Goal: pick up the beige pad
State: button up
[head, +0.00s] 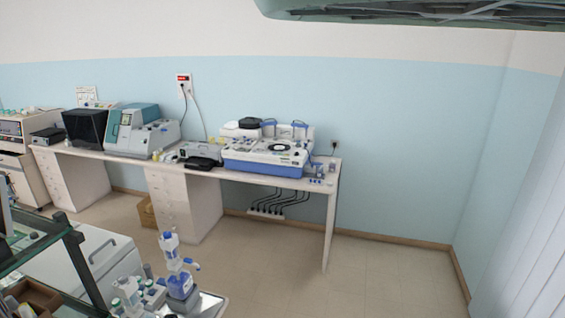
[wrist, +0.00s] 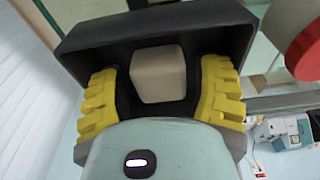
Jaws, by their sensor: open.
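My gripper (wrist: 158,88) shows in the wrist view, with two yellow ribbed fingers set apart, left and right. A beige, block-like thing (wrist: 158,74) shows in the gap between them, in front of a dark frame. I cannot tell whether it is the beige pad or a part of my gripper, and no finger is seen closing on it. My gripper is not seen in the head view. I make out no beige pad for certain in the head view.
A long white bench (head: 228,178) with lab machines runs along the blue wall. At the lower left are a blue-white pump bottle (head: 181,284), a metal tray (head: 212,304) and a glass shelf (head: 28,247). The floor (head: 385,285) at the right is clear.

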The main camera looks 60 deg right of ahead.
jog(key=shift+o, duration=0.4)
jog(key=c, duration=0.7)
jog(key=shift+c, duration=0.2)
